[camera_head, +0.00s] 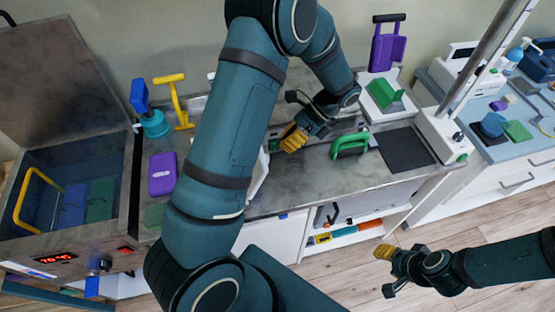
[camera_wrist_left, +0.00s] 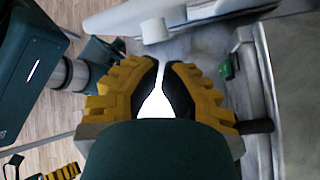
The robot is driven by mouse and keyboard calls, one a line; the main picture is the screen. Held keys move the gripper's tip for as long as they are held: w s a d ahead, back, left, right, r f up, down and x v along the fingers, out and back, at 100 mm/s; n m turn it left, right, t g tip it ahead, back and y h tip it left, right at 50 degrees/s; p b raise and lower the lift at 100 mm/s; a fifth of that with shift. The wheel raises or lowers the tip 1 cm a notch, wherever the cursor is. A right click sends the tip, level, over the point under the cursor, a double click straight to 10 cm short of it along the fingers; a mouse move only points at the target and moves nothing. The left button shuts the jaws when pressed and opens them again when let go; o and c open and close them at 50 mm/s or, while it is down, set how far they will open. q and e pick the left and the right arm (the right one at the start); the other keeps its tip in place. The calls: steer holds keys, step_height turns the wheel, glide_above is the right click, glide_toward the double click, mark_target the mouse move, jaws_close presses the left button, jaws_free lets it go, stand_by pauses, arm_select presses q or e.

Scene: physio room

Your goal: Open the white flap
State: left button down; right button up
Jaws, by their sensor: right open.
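A white piece (camera_head: 258,178), which looks like the white flap, shows at the worktop's front edge; my left arm hides most of it. My right gripper (camera_head: 385,268) is open and empty above the floor, away from the flap.
On the worktop (camera_head: 283,195) are a green-handled tool (camera_head: 350,145), a dark mat (camera_head: 402,149), a purple case (camera_head: 162,173) and a yellow tool (camera_head: 175,100). An open bath (camera_head: 68,190) is at left. Shelves (camera_head: 345,232) lie below; the wooden floor (camera_head: 480,213) at right is clear.

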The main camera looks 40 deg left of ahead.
arm_select(q)
step_height(320, 180, up, 5)
steer(key=d+n+t+h+b, duration=0.25)
steer(key=n+t+h, duration=0.2)
steer(key=t, duration=0.25)
steer(key=s+a+f+b, duration=0.1)
steer(key=s+a+f, duration=0.2)
steer(key=f, duration=0.5)
steer(key=shift+s+a+f+b, duration=0.15)
steer(key=shift+s+f+b, duration=0.15)
steer(key=shift+f, duration=0.05)
arm_select(e)
step_height(320, 180, down, 5)
steer(key=shift+s+a, duration=0.1)
steer(key=shift+s, duration=0.05)
arm_select(q)
steer(key=shift+r+t, duration=0.1)
steer(key=shift+t, duration=0.2)
